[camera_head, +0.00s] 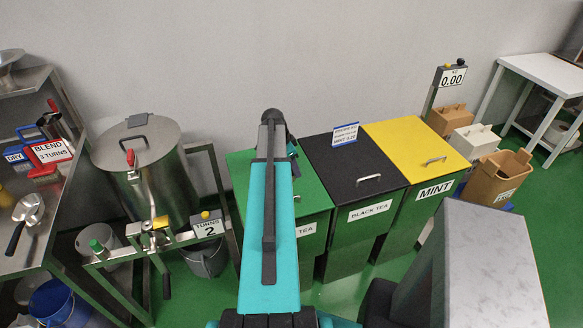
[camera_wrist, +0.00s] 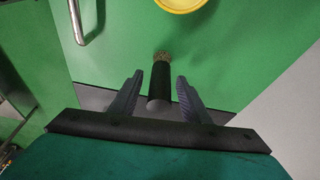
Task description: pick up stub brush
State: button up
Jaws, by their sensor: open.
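The stub brush (camera_wrist: 159,86) shows in the wrist view as a short dark cylinder with a tan bristle tip. It is over the green lid (camera_wrist: 115,50), near the lid's edge. My gripper (camera_wrist: 160,77) is open, with one finger on each side of the brush and visible gaps between. I cannot tell how far the brush is below the fingertips. In the head view my arm reaches over the green bin (camera_head: 312,190), and the brush and my fingers are hidden there.
A metal lid handle (camera_wrist: 86,24) and a yellow round rim (camera_wrist: 181,4) are near my gripper. The black tea bin (camera_head: 335,170) and yellow mint bin (camera_head: 410,140) stand to the right. A steel drum (camera_head: 150,185) stands to the left, beside a steel shelf (camera_head: 40,225).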

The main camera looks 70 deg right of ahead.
jog(key=shift+p+x, duration=0.3)
jog(key=shift+x, duration=0.85)
grip_shut()
